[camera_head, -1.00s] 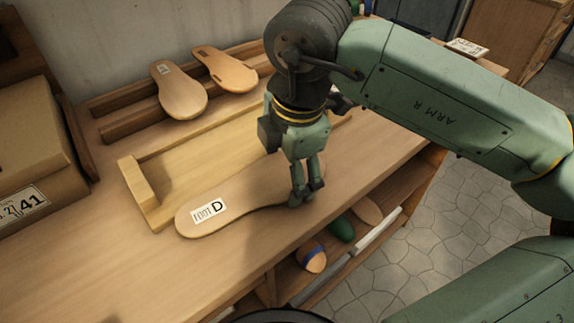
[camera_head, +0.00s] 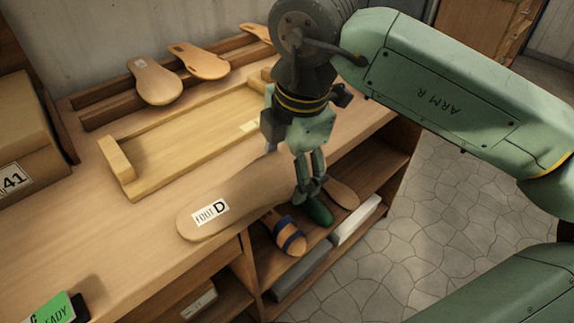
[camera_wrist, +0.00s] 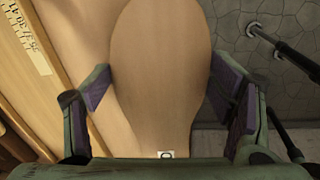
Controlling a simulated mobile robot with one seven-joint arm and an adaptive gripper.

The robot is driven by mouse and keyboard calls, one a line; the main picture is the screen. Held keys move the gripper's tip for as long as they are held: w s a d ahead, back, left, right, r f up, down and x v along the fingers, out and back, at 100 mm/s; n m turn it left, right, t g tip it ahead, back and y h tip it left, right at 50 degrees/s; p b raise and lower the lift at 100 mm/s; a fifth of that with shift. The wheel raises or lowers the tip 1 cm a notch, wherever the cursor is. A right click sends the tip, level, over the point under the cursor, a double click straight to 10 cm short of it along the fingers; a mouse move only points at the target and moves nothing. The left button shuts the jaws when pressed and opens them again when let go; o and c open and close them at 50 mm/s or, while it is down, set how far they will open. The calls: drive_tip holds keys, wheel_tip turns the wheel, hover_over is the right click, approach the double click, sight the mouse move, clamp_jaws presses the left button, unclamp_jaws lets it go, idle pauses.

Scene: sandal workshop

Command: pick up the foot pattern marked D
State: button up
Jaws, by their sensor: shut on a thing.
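The foot pattern marked D (camera_head: 235,200) is a flat, light wooden foot shape with a white label reading FOOT D near its left end. My gripper (camera_head: 288,172) is shut on it across its narrower part, one finger at each long edge. The pattern is over the bench's front edge and appears raised, though the height is hard to judge. In the wrist view the pattern (camera_wrist: 165,60) lies between the two fingers (camera_wrist: 168,100), its wide end pointing away. A corner of its label shows at the bottom. My fingers and wrist hide part of it in the head view.
A wooden frame (camera_head: 117,160) lies behind on the bench (camera_head: 70,215). Several sole shapes (camera_head: 155,82) lean on a rack at the back. A box marked 41 (camera_head: 20,135) stands left. A green sign (camera_head: 55,308) is front left. Below, a shelf holds a blue-banded form (camera_head: 285,235).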

drive_tip(key=o, duration=1.3)
drive_tip(key=r, duration=0.5)
drive_tip(key=s+r, duration=0.1)
drive_tip(key=r, duration=0.1)
drive_tip(key=shift+s+d+r, duration=0.1)
drive_tip(key=shift+d+r, duration=0.1)
drive_tip(key=shift+d, duration=0.15)
